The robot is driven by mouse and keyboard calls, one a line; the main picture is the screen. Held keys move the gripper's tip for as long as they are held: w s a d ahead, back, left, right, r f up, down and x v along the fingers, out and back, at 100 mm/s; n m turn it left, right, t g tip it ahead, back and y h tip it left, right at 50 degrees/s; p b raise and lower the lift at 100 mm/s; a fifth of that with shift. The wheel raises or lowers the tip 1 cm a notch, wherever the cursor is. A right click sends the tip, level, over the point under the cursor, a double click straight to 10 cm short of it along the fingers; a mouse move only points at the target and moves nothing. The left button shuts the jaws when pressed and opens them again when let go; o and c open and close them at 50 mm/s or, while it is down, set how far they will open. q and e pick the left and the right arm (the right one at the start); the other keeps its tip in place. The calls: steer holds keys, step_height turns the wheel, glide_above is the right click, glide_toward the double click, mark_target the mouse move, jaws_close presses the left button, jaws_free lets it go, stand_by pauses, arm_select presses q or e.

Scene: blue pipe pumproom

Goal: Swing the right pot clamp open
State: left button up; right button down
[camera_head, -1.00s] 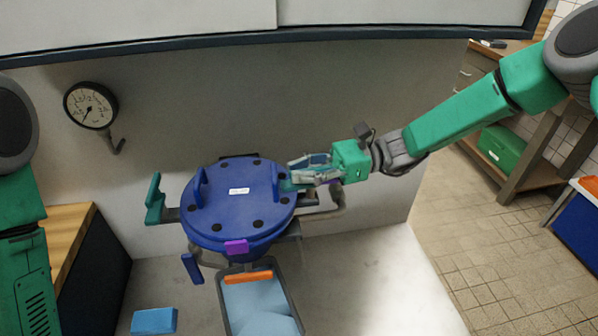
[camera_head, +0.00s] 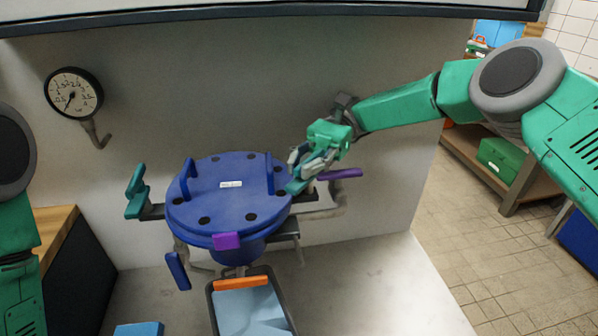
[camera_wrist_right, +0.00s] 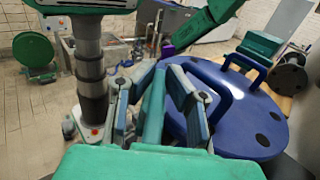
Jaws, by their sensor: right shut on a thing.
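The blue pot (camera_head: 215,200) has a round, bolted lid with two upright handles. The right pot clamp (camera_head: 296,187) is a teal handle at the lid's right edge, mostly covered by my fingers. My right gripper (camera_head: 303,172) is shut on it. In the right wrist view the teal clamp handle (camera_wrist_right: 154,108) stands between the two fingers of my right gripper (camera_wrist_right: 158,88). The lid lies right beside it. The left pot clamp (camera_head: 137,190) is a teal handle standing up on the pot's left side. My left gripper is outside the head view; only its arm shows.
A purple lever (camera_head: 340,174) and a pipe sit just right of the clamp. A pressure gauge (camera_head: 73,93) is on the wall behind. A tray (camera_head: 250,305) with an orange bar stands below the pot front. The grey surface to the right is bare.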

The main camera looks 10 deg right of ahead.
steer(key=shift+d+n+g+h, duration=0.1)
steer(key=shift+n+g+h, duration=0.4)
steer(key=shift+h, duration=0.1)
steer(key=c, duration=1.6)
jaws_free()
steer(key=shift+d, duration=0.1)
step_height(320, 180, up, 10)
steer(key=shift+f, duration=0.1)
